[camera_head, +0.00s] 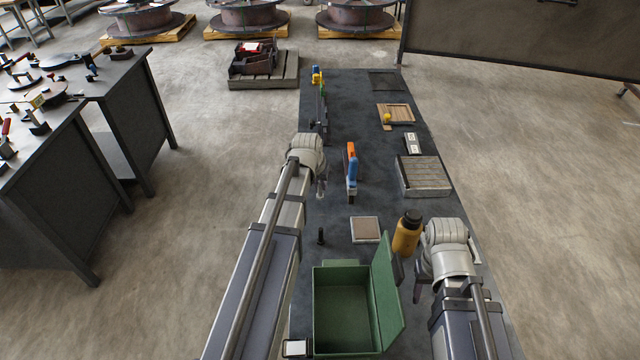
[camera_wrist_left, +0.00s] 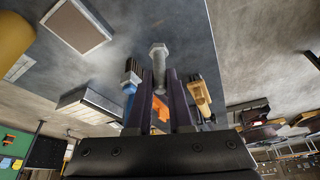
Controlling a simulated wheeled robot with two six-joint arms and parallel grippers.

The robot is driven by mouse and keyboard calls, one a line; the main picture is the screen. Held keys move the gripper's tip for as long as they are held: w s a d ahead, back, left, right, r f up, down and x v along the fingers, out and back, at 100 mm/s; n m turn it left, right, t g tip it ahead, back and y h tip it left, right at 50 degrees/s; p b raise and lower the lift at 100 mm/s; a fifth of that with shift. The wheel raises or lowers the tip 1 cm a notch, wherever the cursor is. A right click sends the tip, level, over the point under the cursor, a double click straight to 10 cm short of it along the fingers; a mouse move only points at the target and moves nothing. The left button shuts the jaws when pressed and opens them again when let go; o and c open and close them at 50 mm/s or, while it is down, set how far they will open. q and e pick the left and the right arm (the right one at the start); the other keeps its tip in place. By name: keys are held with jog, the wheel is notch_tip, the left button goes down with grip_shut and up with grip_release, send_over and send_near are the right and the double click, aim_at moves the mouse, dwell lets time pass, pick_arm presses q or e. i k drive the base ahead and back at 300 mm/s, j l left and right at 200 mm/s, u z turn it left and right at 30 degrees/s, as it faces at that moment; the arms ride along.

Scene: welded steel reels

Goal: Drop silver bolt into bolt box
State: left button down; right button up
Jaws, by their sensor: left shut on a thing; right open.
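In the left wrist view, the silver bolt (camera_wrist_left: 158,52) stands head outward between the dark fingers of my left gripper (camera_wrist_left: 160,85), which is shut on it. In the head view, my left gripper (camera_head: 321,186) is above the bench's left edge, beyond the green box; the bolt is too small to make out clearly there. The green box (camera_head: 315,312), likely the bolt box, is open at the near end, its lid (camera_head: 387,290) raised on the right side. It looks empty inside. My right gripper (camera_head: 419,287) is open, to the right of the lid.
A yellow bottle (camera_head: 406,235) stands behind the lid. A dark upright peg (camera_head: 320,236) and a square tray (camera_head: 365,229) lie beyond the box. A grey slatted tray (camera_head: 424,177) is at right.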

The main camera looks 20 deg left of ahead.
aim_at(336, 321)
jog(key=k+l+u, duration=0.15)
jog(key=k+l, duration=0.25)
jog(key=k+l+u, duration=0.2)
jog(key=k, duration=0.4)
jog(key=l, duration=0.1)
